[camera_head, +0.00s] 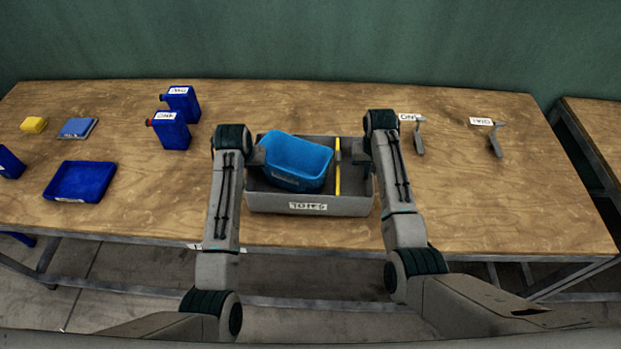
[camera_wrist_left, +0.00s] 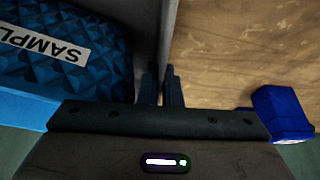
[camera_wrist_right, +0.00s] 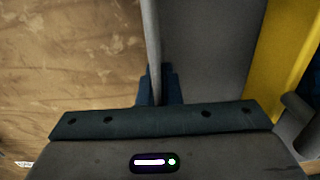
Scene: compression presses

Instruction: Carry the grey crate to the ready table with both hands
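The grey crate (camera_head: 309,204), with a label on its front, is on the wooden table near the front edge. It holds a blue bin (camera_head: 297,160) and a yellow bar (camera_head: 338,170). My left gripper (camera_head: 258,156) is at the crate's left wall; in the left wrist view its fingers (camera_wrist_left: 160,88) are close together on either side of the wall. My right gripper (camera_head: 368,158) is at the right wall; in the right wrist view its fingers (camera_wrist_right: 158,88) straddle that wall closely. I cannot tell which table is the ready table.
Two blue canisters (camera_head: 172,132), a blue tray (camera_head: 80,182), a blue item (camera_head: 78,128) and a yellow block (camera_head: 33,125) lie to the left. Two grey tools (camera_head: 495,138) with tags are at the right. Another table (camera_head: 598,125) stands at the far right beyond a gap.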

